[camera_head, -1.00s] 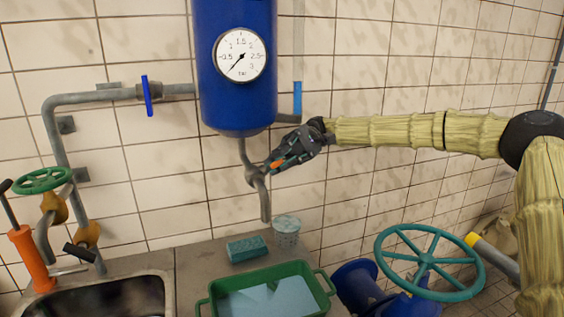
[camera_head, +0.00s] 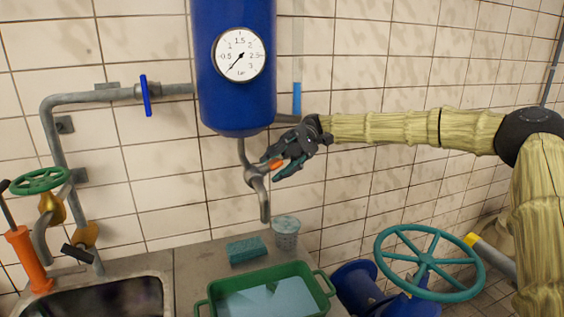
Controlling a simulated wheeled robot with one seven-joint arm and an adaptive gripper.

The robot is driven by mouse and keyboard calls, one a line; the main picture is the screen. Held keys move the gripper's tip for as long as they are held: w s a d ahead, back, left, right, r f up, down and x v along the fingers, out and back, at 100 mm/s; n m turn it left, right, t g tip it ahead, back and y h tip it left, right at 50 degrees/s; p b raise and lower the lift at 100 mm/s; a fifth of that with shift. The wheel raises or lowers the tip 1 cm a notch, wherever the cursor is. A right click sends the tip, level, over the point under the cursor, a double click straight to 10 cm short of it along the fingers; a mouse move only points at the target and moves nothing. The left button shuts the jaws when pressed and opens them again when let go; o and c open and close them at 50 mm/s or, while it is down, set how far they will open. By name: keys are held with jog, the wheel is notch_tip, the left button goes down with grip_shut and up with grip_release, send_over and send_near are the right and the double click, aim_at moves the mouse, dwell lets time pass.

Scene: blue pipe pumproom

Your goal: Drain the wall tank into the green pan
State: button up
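The blue wall tank (camera_head: 236,90) hangs on the tiled wall with a round gauge (camera_head: 240,54) on its front. A grey drain tap (camera_head: 256,176) hangs below it, its spout (camera_head: 265,208) pointing down. A small orange lever (camera_head: 273,165) shows at the tap. My gripper (camera_head: 277,166) is at the tap's right side, its fingers beside the lever. Whether they grip it is unclear. The green pan (camera_head: 206,302) stands on the counter below the spout, with a light blue surface inside. I see no stream from the spout.
A blue sponge (camera_head: 246,249) and a grey cup (camera_head: 286,232) stand behind the pan. A blue-handled valve (camera_head: 147,95) sits on the upper pipe. A teal handwheel (camera_head: 427,259) is at right.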

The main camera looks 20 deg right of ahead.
jog(key=shift+r, duration=0.1)
jog(key=shift+w+d, duration=0.15)
jog(key=shift+d, duration=0.05)
jog(key=v, duration=0.7)
